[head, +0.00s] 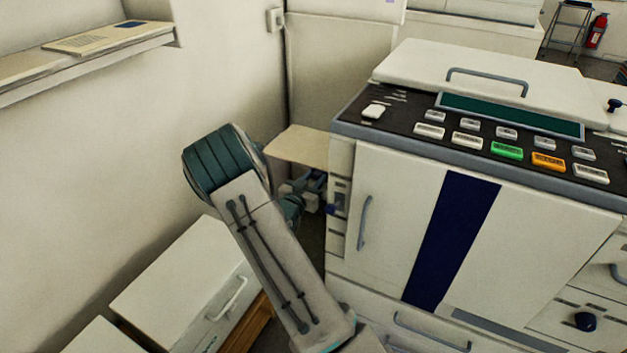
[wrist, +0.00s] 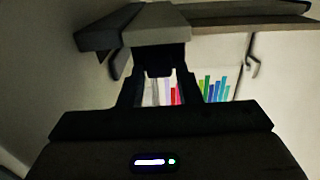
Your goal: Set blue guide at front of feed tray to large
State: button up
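The feed tray (head: 298,146) is a tan flat board that sticks out from the left side of the white copier. My gripper (head: 312,188) is just below the tray's front edge, close to the machine's left side and partly hidden by my arm. A small dark blue piece (head: 333,209) shows at the machine's front left edge beside my gripper; I cannot tell if it is the guide. In the wrist view, a dark block (wrist: 160,58) under a grey slab lies at the fingertips of my gripper (wrist: 160,78). There is a gap between the fingers, but their grip on the block is unclear.
The copier (head: 400,190) fills the right side, with a button panel (head: 480,130) on top. A white cabinet (head: 185,280) stands low at the left. A wall shelf (head: 90,60) holds a booklet. Coloured bars (wrist: 214,88) show beyond my fingers.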

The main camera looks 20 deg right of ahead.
grip_shut()
jog(key=shift+b+x, duration=0.65)
jog(key=shift+x, duration=0.8)
jog(key=shift+o, duration=2.4)
grip_release()
jog(key=p+v, duration=0.1)
jog(key=v, duration=1.3)
jog(key=shift+w, duration=0.1)
